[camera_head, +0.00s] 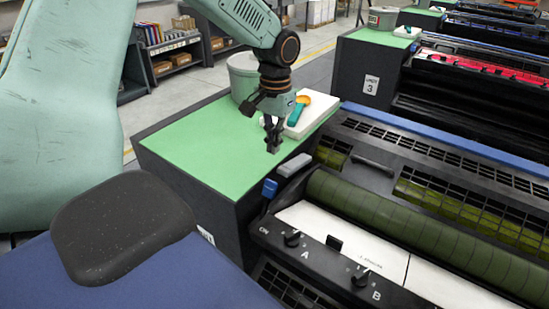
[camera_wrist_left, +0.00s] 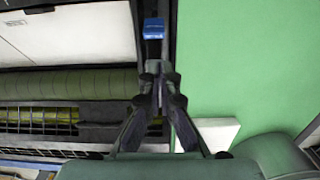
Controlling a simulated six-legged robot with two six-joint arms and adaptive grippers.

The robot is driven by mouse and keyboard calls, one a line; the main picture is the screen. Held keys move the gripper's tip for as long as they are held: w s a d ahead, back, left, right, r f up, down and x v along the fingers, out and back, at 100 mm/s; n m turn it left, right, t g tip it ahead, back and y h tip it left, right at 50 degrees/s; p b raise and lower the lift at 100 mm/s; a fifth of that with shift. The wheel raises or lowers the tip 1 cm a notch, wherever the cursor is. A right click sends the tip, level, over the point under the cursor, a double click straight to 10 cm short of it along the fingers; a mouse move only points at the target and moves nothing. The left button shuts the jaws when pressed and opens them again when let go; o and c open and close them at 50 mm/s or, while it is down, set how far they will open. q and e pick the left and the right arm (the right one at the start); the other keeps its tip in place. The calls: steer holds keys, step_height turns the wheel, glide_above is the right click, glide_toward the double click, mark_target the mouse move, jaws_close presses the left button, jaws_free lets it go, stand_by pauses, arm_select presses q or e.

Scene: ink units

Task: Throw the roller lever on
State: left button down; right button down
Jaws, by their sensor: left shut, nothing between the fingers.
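Two levers stand at the near left end of the press, beside the green roller (camera_head: 420,225). One has a blue handle (camera_head: 269,188) and stands upright; the other has a grey handle (camera_head: 295,165) that leans over to the right. No readable label tells which is the roller lever. My left gripper (camera_head: 273,147) is shut and empty, above the edge of the green cabinet top, behind the levers. In the left wrist view its closed fingertips (camera_wrist_left: 154,70) point towards the blue handle (camera_wrist_left: 153,28), apart from it. My right gripper is out of view.
The green cabinet top (camera_head: 190,145) holds a grey tub (camera_head: 242,77) and a white pad (camera_head: 315,112) with an orange and teal scoop (camera_head: 302,104). The black front panel (camera_head: 320,265) carries knobs A and B. More presses stand behind.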

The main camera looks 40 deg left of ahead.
arm_select(q)
steer(key=f, duration=0.9)
steer(key=shift+s+d+f, duration=0.1)
steer(key=shift+s+d, duration=0.05)
steer(key=shift+s, duration=0.05)
steer(key=shift+w+d, duration=0.1)
steer(key=shift+w, duration=0.1)
steer(key=shift+s, duration=0.1)
